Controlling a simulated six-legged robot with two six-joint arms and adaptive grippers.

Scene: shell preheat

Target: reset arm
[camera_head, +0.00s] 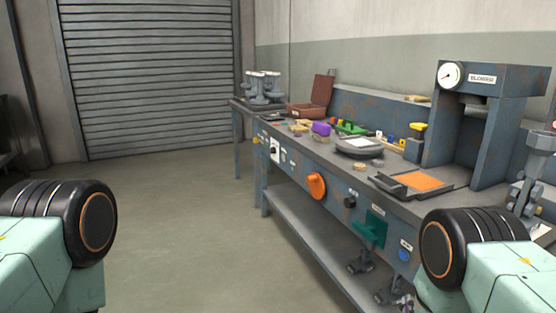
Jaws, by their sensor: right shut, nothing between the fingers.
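My right gripper (519,197) is a grey linkage at the right edge, in front of the press on the workbench. Its fingers point down and are shut with nothing between them. It appears above my right arm's black joint, and whether it touches the bench cannot be told. My left arm shows only as a green link with a black joint at the lower left. My left gripper is outside the picture.
A long workbench (281,195) runs along the right wall. A grey press labelled BLOWER (488,110), an orange-topped tray (422,181), a purple item (321,129) and an open brown box (303,110) stand on it. The floor (185,225) before a roller shutter (150,75) is clear.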

